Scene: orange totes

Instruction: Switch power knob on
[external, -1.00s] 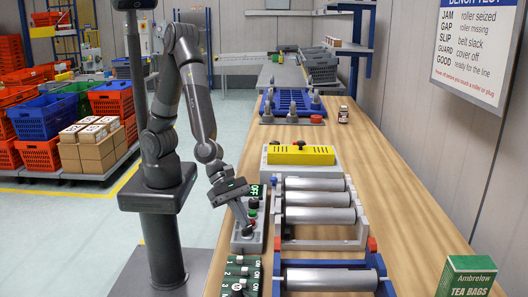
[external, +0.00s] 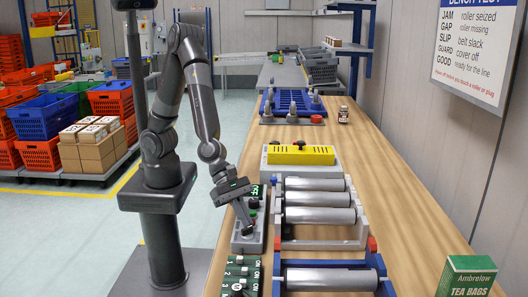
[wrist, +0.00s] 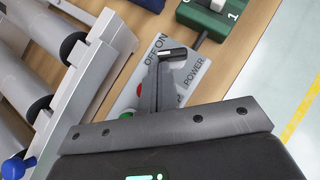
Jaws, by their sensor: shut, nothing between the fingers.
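The power box (external: 240,244) is a grey control box at the left edge of the bench. In the wrist view, its grey plate (wrist: 196,78) bears the printed words OFF, ON and POWER. The power knob (wrist: 174,53) is black with a pale line across its top. My gripper (external: 247,228) is shut and empty, pointing down over the box. In the wrist view, its fingertips (wrist: 160,62) are right at the knob and hide part of it. I cannot tell whether they touch it, or which word the knob points to. A red button (wrist: 140,90) is partly hidden behind the fingers.
A roller unit (external: 318,214) stands just right of the box. A green switch panel (external: 240,272) is at the near side, and a yellow-topped grey unit (external: 300,155) lies beyond.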

